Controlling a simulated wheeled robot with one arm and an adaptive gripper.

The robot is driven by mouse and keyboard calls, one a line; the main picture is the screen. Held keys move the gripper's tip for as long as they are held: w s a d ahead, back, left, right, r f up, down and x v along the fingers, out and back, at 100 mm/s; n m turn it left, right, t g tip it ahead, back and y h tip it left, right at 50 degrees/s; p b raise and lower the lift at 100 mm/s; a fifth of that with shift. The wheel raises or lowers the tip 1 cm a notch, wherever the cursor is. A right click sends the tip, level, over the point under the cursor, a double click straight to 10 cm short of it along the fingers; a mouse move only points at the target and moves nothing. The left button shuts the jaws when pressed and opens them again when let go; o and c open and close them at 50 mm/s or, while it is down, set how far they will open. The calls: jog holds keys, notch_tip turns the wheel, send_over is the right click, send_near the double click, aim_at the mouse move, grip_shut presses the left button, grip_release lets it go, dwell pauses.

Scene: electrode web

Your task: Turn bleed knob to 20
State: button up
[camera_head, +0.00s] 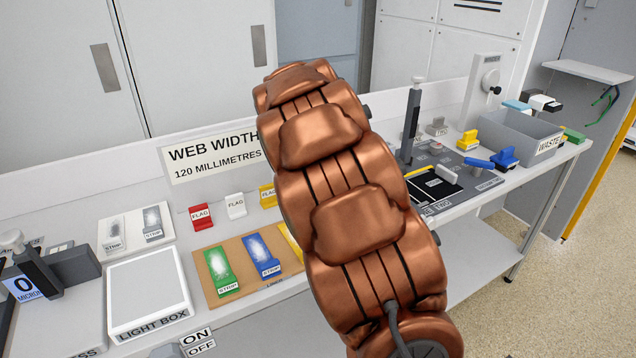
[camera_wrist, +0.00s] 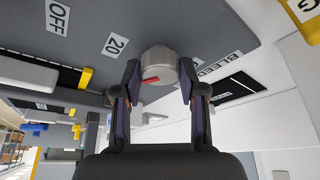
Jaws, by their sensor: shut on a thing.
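In the wrist view, the bleed knob (camera_wrist: 160,62) is a short silver cylinder with a red pointer mark on its face. It stands out from a grey panel face (camera_wrist: 180,25). My gripper (camera_wrist: 160,76) is shut on the knob, one dark finger at each side. The red mark points to the left in the picture. A white label "20" (camera_wrist: 115,45) lies left of the knob, and an "OFF" label (camera_wrist: 57,16) lies farther left. In the head view my arm hides the knob and gripper.
In the head view, the bench holds a light box (camera_head: 147,292), an orange-brown board (camera_head: 203,258) with coloured strips, and several flags. A grey waste bin (camera_head: 505,135) stands at the right. A yellow clip (camera_wrist: 85,78) is left of the gripper in the wrist view.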

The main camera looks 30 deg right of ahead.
jog(key=m+g, duration=0.1)
jog(key=m, duration=0.2)
jog(key=shift+w+m+h, duration=0.15)
jog(key=shift+m+h, duration=0.15)
jog(key=shift+m, duration=0.1)
jog(key=m+g, duration=0.2)
jog(key=m, duration=0.2)
jog(key=shift+b, duration=0.4)
jog(key=o, duration=1.1)
jog(key=shift+v, duration=6)
jog(key=shift+w, duration=0.1)
